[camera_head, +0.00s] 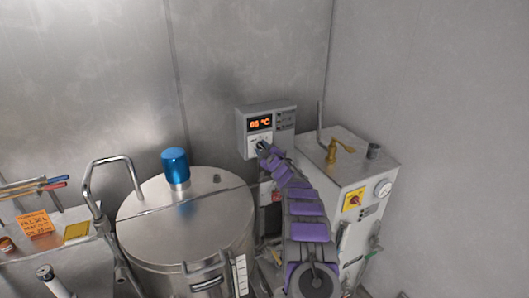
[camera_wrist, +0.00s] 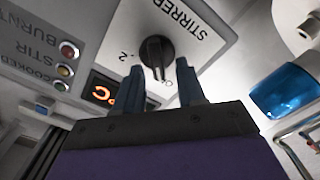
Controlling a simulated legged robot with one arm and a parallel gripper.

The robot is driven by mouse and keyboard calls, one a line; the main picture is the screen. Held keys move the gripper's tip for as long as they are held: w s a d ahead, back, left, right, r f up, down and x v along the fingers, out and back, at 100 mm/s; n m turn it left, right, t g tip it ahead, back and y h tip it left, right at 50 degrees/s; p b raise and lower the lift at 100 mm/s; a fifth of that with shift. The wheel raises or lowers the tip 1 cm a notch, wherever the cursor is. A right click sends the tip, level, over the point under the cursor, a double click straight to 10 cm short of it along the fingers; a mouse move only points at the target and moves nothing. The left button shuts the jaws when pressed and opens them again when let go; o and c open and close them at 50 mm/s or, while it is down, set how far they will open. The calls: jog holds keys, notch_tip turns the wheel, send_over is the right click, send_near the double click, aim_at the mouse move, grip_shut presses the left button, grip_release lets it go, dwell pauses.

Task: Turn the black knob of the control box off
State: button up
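The control box (camera_head: 285,118) is a light grey box on the back wall, with an orange display that reads about 66 °C. Its black knob (camera_wrist: 157,52) shows in the wrist view below the label "STIRRER", which appears upside down. In the head view my gripper hides the knob. My gripper (camera_wrist: 160,72) is open, with one blue-grey finger on each side of the knob's lower part. The fingertips are close to the panel; I cannot tell whether they touch the knob. My gripper (camera_head: 262,147) also shows at the box's lower front in the head view.
A large steel vat (camera_head: 190,225) with a blue cap (camera_head: 175,166) stands left of my arm. A white machine (camera_head: 350,180) with a brass valve and gauge stands close on the right. Indicator lights (camera_wrist: 66,70) sit beside the display (camera_wrist: 103,92).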

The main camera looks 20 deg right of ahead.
jog(key=shift+s+r, duration=0.1)
jog(key=shift+s, duration=0.4)
jog(key=s+b, duration=0.1)
jog(key=s, duration=1.5)
jog(key=shift+s+d, duration=0.15)
jog(key=shift+d, duration=0.2)
